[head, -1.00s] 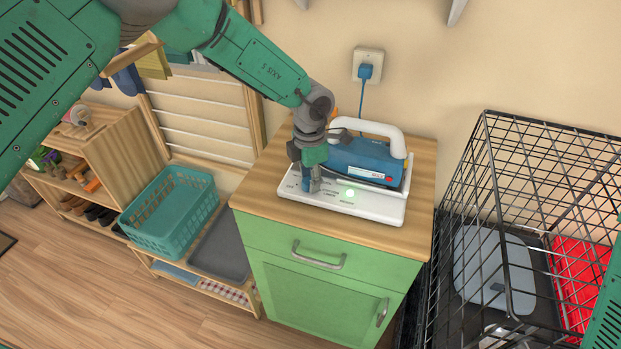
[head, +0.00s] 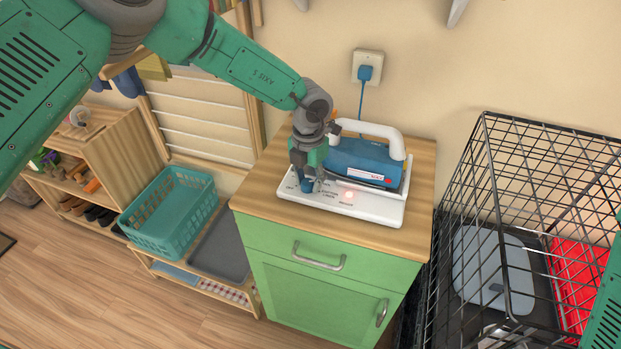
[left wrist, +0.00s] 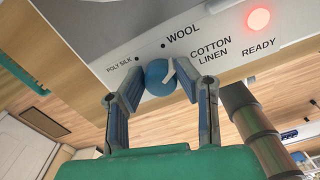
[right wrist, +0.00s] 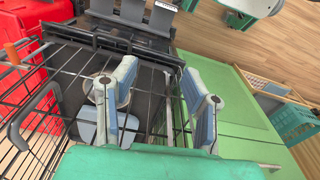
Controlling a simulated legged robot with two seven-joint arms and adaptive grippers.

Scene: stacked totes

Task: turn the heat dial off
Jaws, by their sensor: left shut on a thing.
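The heat dial (left wrist: 157,78) is a round blue knob with a white pointer, on the front of the white iron base (head: 380,212). My left gripper (left wrist: 159,80) is shut on the dial, one finger on each side; in the head view this gripper (head: 308,181) points down at the base's left front. A light (left wrist: 258,19) by READY glows red. The blue iron (head: 362,160) rests on the base. My right gripper (right wrist: 158,95) is open and empty near the wire crate.
The base stands on a green cabinet (head: 310,285) with a wooden top. A blue plug (head: 365,73) is in the wall socket. The black wire crate (head: 490,180) stands at the right. A teal basket (head: 165,235) and a shelf (head: 110,160) stand at the left.

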